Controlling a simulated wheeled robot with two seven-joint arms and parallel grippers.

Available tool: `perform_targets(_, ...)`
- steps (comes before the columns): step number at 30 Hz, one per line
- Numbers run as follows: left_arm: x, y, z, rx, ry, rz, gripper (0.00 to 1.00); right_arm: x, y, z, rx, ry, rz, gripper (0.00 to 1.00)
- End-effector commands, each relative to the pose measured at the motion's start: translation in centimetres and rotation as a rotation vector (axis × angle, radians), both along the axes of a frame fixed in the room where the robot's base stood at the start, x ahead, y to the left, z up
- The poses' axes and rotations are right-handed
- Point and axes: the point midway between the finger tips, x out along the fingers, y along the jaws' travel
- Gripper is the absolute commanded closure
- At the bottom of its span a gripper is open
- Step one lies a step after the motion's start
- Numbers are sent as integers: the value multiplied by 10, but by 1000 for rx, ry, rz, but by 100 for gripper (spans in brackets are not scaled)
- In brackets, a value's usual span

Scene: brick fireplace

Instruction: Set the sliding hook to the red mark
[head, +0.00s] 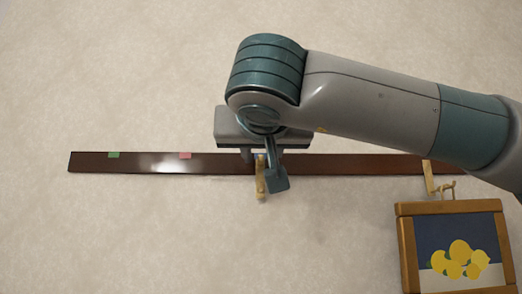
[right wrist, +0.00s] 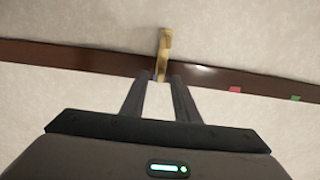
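A dark brown rail (head: 225,163) runs across the wall. It carries a green mark (head: 114,155) at far left and a pinkish-red mark (head: 185,156) right of it. The brass sliding hook (head: 261,180) hangs on the rail, right of the red mark. My right gripper (head: 264,158) is at the hook; in the right wrist view its two fingers stand apart, partly open, with the hook (right wrist: 165,45) at the gap between their tips. Contact with the hook cannot be made out. The red mark (right wrist: 234,90) shows to the right there. My left gripper is not in view.
A second brass hook (head: 430,178) sits near the rail's right part. A framed lemon picture (head: 407,250) hangs below it, under my right arm. The rail between the sliding hook and the red mark is clear. The wall around is plain.

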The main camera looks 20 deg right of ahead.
Motion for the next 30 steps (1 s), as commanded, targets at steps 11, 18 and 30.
perform_targets(11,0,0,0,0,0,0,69,0,0,0,0,0,0,100)
perform_targets(18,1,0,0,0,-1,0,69,0,0,0,0,0,0,100)
perform_targets(30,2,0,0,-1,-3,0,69,-1,0,0,1,-1,0,100)
